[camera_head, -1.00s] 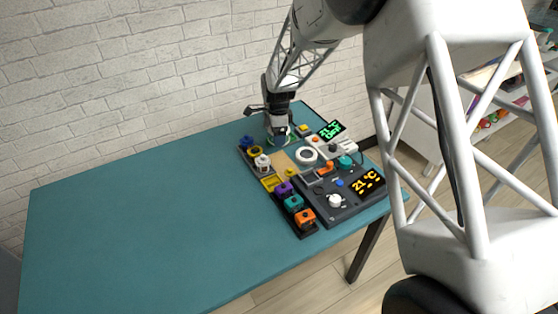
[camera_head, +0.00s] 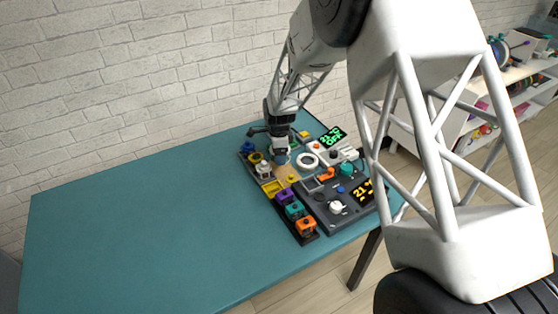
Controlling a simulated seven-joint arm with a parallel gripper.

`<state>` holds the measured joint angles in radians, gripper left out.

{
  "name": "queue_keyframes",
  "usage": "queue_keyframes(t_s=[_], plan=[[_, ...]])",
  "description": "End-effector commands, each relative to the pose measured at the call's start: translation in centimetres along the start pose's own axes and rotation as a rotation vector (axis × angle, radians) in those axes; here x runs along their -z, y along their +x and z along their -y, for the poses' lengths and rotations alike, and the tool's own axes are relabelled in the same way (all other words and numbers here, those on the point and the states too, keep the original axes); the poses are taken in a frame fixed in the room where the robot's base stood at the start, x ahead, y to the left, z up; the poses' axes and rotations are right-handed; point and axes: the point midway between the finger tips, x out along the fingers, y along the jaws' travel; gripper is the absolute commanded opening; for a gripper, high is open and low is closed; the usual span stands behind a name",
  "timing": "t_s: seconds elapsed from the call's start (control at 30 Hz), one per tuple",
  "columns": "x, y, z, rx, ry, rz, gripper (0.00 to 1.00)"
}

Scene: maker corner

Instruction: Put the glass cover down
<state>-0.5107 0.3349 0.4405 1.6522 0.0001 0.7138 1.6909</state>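My gripper (camera_head: 279,152) points down over the far part of the device panel on the teal table, close to the brown board. A small bluish, glassy shape (camera_head: 278,160) shows just under the fingers and may be the glass cover; it is too small to be sure. I cannot tell whether the fingers grip it, or whether it touches the panel. The dark control unit (camera_head: 325,212) with a white knob and an orange "21" display lies nearer on the right. A light unit (camera_head: 338,152) with a green "OFF" display stands behind it.
A white ring (camera_head: 307,160) lies right of my gripper. The table's left part (camera_head: 130,230) is clear. A brick wall is behind, and shelves (camera_head: 515,75) stand right.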

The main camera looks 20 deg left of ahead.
Motion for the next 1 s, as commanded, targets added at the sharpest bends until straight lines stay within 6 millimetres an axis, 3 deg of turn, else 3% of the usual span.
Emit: queue_keyframes(t_s=[0.37, 0.7, 1.0], plan=[[0.0, 0.3, 0.0, -0.001, 0.0, 0.0, 0.58], [0.0, 3.4, 0.0, -0.001, 0.0, 0.0, 0.58], [0.0, 3.8, 0.0, 0.0, 0.0, 0.0, 0.58]])
